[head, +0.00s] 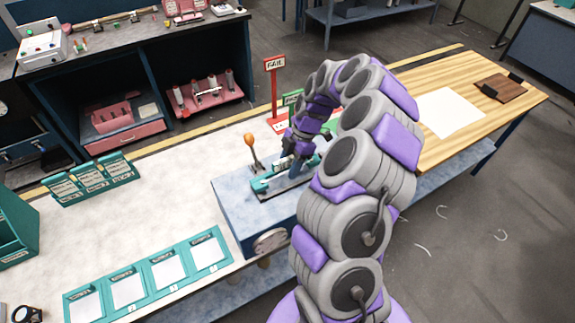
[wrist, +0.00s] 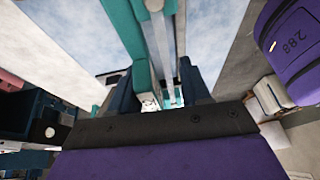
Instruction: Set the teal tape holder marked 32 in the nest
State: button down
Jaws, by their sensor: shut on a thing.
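The teal tape holder (head: 264,183) is a long narrow piece lying along the dark fixture on top of the blue block (head: 235,213), where the nest seems to be. My gripper (head: 298,165) is low over the fixture and shut on the holder. In the wrist view the teal holder (wrist: 122,22) runs between the two dark fingers of my gripper (wrist: 160,92), alongside a pale metal bar (wrist: 158,40). The number 32 cannot be read. My fingers and arm hide part of the holder and nest, so I cannot tell whether it is fully seated.
An orange-knobbed lever (head: 249,141) stands behind the fixture. A red FAIL sign (head: 274,64) and a green sign (head: 292,97) stand further back. A row of teal-framed trays (head: 127,290) lies front left, and a teal rack (head: 92,180) stands at left. The pale bench top between them is clear.

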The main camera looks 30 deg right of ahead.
jog(key=shift+y, duration=0.3)
jog(key=d, duration=0.4)
jog(key=shift+d+f, duration=0.2)
jog(key=shift+f, duration=0.05)
jog(key=shift+a+r+b, duration=0.2)
jog(key=shift+a+b, duration=0.5)
jog(key=shift+a, duration=0.65)
jog(key=shift+d+f, duration=0.15)
jog(key=shift+d, duration=1.4)
jog(key=shift+a+b, duration=0.5)
jog(key=shift+a, duration=1.3)
jog(key=shift+d+f+b, duration=0.2)
jog(key=shift+d+f, duration=0.1)
jog(key=shift+d, duration=0.4)
jog(key=shift+d+f+b, duration=0.2)
jog(key=shift+d+f, duration=0.1)
jog(key=shift+d, duration=0.35)
jog(key=shift+a+f+b, duration=0.2)
jog(key=shift+a, duration=0.3)
jog(key=shift+a+f+b, duration=0.15)
jog(key=shift+a, duration=0.35)
jog(key=shift+d, duration=0.5)
jog(key=shift+a+b, duration=0.3)
jog(key=shift+b, duration=0.1)
jog(key=shift+f, duration=0.25)
